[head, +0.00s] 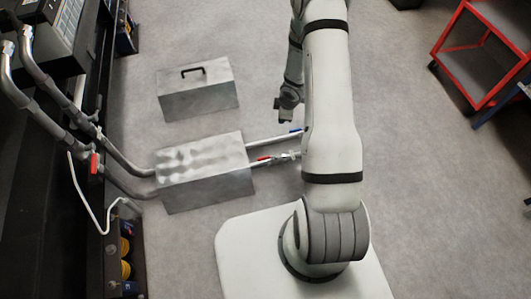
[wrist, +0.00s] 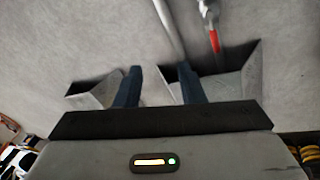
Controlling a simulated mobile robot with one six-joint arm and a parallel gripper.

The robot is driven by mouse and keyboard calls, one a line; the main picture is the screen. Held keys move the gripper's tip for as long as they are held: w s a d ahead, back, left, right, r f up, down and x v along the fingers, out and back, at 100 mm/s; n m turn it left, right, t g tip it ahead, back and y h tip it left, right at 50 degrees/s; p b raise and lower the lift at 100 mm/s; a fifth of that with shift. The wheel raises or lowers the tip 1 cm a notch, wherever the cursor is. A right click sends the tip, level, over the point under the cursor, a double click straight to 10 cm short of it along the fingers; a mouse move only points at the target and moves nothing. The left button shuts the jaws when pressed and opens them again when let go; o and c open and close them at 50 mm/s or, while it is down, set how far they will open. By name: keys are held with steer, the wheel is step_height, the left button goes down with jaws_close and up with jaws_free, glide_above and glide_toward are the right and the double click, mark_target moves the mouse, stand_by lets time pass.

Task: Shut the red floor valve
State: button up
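The red floor valve has a red handle (head: 264,158) on the nearer of two pipes leaving the right side of a metal box near the floor. Its handle also shows in the wrist view (wrist: 214,42), up and right of my fingers, lying roughly along the pipe. My gripper (head: 286,113) hangs beyond the pipes in the head view, apart from the red handle. Part of the valve's pipe is hidden behind my arm.
A blue-handled valve (head: 296,131) sits on the farther pipe. Another red handle (head: 94,163) is on the left pipework. A red cart (head: 480,75) stands right; floor between is clear.

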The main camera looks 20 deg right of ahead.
mark_target(264, 158)
steer(key=s+a+f+n+y, duration=0.1)
steer(key=a+f, duration=0.1)
steer(key=f, duration=0.5)
steer(key=s+a+f+n+y+b, duration=0.1)
steer(key=s+a+f+n, duration=0.1)
steer(key=f, duration=0.5)
steer(key=s+a+f+n+g+y, duration=0.1)
steer(key=a+f+y, duration=0.1)
steer(key=a+f, duration=0.2)
steer(key=shift+s+f+b, duration=0.2)
steer(key=shift+f, duration=0.6)
steer(key=shift+s+f+b, duration=0.15)
steer(key=shift+s+f, duration=0.05)
steer(key=shift+f, duration=0.6)
jaws_close()
